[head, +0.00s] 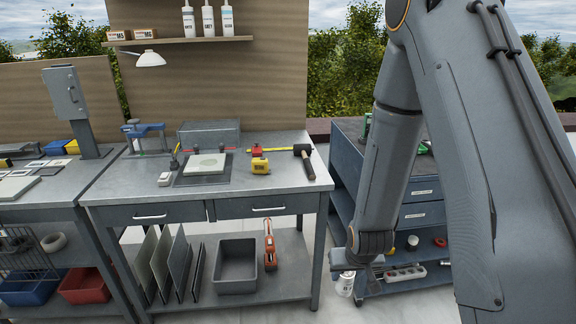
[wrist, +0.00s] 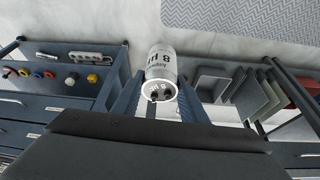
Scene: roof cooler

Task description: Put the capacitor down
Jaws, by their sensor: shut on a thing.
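The capacitor (wrist: 161,68) is a silver-white cylinder with dark printing and two dark terminals on its near end. My gripper (wrist: 158,92) is shut on it, with a finger on either side. In the head view the capacitor (head: 345,284) shows under my gripper (head: 356,264), held in the air in front of the gap between the workbench and the blue cart. Its far end is clear of any surface in the wrist view, with the pale floor behind it.
The workbench (head: 112,192) holds a white plate, a tape measure and a mallet; its lower shelf carries upright panels and a grey bin (head: 236,268). The blue cart (head: 338,205) has drawers and a lower shelf with a power strip (head: 405,273) and small coloured parts.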

